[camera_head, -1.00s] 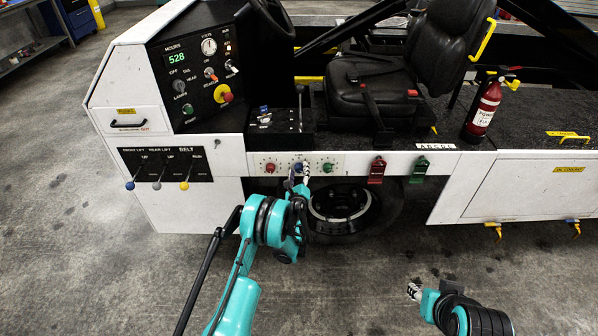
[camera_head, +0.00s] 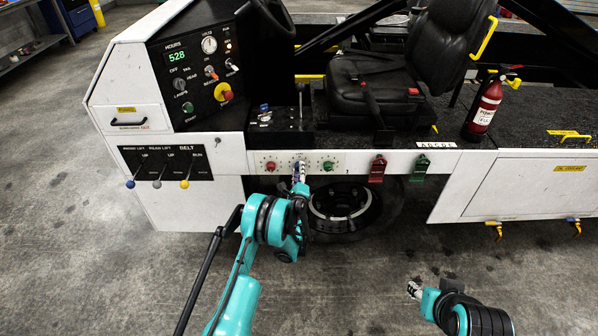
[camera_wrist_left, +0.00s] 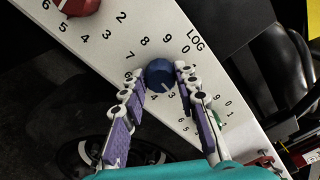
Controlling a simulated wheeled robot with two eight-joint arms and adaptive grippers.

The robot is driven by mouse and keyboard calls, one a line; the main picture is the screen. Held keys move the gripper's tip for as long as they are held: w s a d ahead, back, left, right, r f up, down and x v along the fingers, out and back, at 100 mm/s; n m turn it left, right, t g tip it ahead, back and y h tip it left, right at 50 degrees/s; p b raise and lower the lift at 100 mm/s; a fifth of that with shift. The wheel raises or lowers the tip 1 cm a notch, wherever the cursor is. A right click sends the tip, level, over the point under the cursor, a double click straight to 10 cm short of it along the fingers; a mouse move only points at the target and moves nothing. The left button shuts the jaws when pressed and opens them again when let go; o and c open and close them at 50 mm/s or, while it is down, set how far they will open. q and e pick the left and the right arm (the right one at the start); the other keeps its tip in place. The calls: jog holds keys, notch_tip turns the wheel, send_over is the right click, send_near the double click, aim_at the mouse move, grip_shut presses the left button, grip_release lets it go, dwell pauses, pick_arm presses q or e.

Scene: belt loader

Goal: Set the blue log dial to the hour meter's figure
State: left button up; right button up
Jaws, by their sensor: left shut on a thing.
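The hour meter (camera_head: 176,56) on the black dash panel reads 528 in green digits. The blue log dial (camera_wrist_left: 160,74) sits on a white panel marked LOG, with a ring of figures around it. A pale mark on its lower edge points toward the 3 and 4 side; the exact figure is hard to tell. My left gripper (camera_wrist_left: 161,80) is shut on the blue dial, one finger on each side. In the head view my left gripper (camera_head: 299,171) mostly hides the dial. My right gripper (camera_head: 414,290) hangs over the floor, away from the panel.
A red dial (camera_head: 270,167) and a green dial (camera_head: 328,166) flank the blue one. A red latch (camera_head: 377,168) and a green latch (camera_head: 420,168) hang farther right. Belt levers (camera_head: 159,184) stand out at left. A wheel (camera_head: 342,208) lies below. The floor in front is clear.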

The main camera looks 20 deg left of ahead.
pick_arm(q)
jog(key=shift+n, duration=2)
jog(key=o, duration=1.2)
jog(key=shift+f, duration=0.1)
jog(key=shift+c, duration=0.2)
